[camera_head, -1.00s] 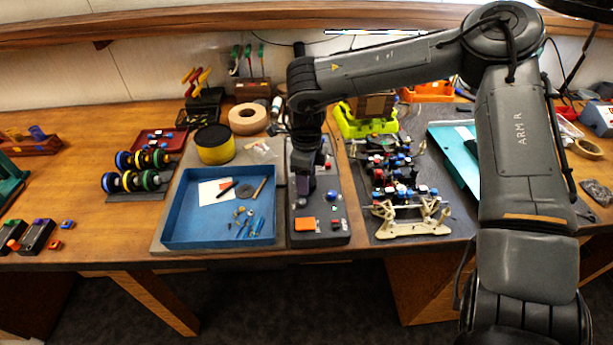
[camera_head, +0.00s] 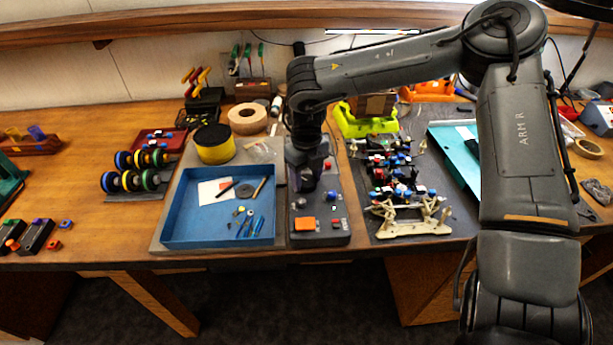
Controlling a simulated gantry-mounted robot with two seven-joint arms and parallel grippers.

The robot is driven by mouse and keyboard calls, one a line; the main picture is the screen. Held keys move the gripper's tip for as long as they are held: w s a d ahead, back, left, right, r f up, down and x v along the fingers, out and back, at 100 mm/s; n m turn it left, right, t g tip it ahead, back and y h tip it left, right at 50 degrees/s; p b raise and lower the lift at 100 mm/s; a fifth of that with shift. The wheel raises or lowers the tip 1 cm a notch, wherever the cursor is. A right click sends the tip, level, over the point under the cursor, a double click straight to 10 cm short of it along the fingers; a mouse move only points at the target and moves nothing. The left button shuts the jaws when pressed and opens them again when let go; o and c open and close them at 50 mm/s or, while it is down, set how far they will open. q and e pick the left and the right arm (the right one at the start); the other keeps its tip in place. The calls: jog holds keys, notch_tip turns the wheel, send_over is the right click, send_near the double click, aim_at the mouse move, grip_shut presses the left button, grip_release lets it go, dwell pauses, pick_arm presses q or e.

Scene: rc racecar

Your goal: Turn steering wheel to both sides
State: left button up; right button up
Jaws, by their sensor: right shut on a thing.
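A dark grey control panel (camera_head: 318,238) lies on the bench, right of the blue tray. My right gripper (camera_head: 305,186) reaches down from above onto the middle of this panel. It is shut on a part there, which seems to be the steering wheel. The wheel is hidden behind the gripper, so its angle cannot be told. My left gripper is not in view.
A blue tray (camera_head: 175,222) with small tools is left of the panel. A partly built car chassis (camera_head: 410,220) lies on a dark mat to the right.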

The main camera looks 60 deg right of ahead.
aim_at(307, 180)
dwell(0.5)
jog(key=o, duration=1)
jog(key=shift+o, duration=0.2)
jog(key=shift+r, duration=0.1)
notch_tip(307, 180, up, 11)
jog(key=shift+p, duration=0.4)
